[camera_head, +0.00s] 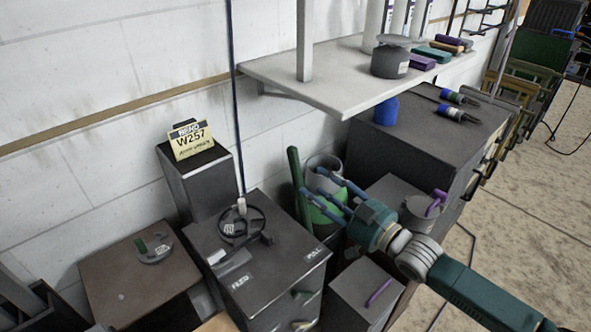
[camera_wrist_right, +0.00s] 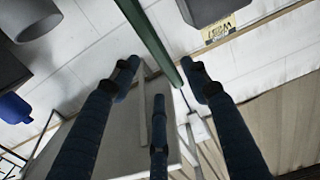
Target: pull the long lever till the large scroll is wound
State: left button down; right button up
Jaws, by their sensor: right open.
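A long dark green bar, seemingly the long lever (camera_head: 296,180), stands nearly upright, leaning slightly, beside the cabinet. It also crosses the top of the right wrist view (camera_wrist_right: 152,38). My right gripper (camera_head: 313,185) is open, its blue fingers spread just right of the bar. In the right wrist view its fingertips (camera_wrist_right: 158,80) surround empty space, and the bar's lower end runs close to the right-hand fingertip. I cannot tell whether they touch. I cannot surely tell which thing is the large scroll. My left gripper is not in view.
A dark cabinet (camera_head: 262,275) with a black wheel (camera_head: 242,226) and "PULL" and "FEED" labels stands left of the bar. A grey round container (camera_head: 324,167) is close behind my fingers. A white shelf (camera_head: 330,82) overhangs. A grey box (camera_head: 365,290) is below my wrist.

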aim_at(302, 175)
jog(key=p+x, duration=0.1)
jog(key=x, duration=0.7)
jog(key=shift+w+a, duration=0.15)
jog(key=shift+w, duration=0.05)
jog(key=shift+f, duration=0.1)
grip_shut()
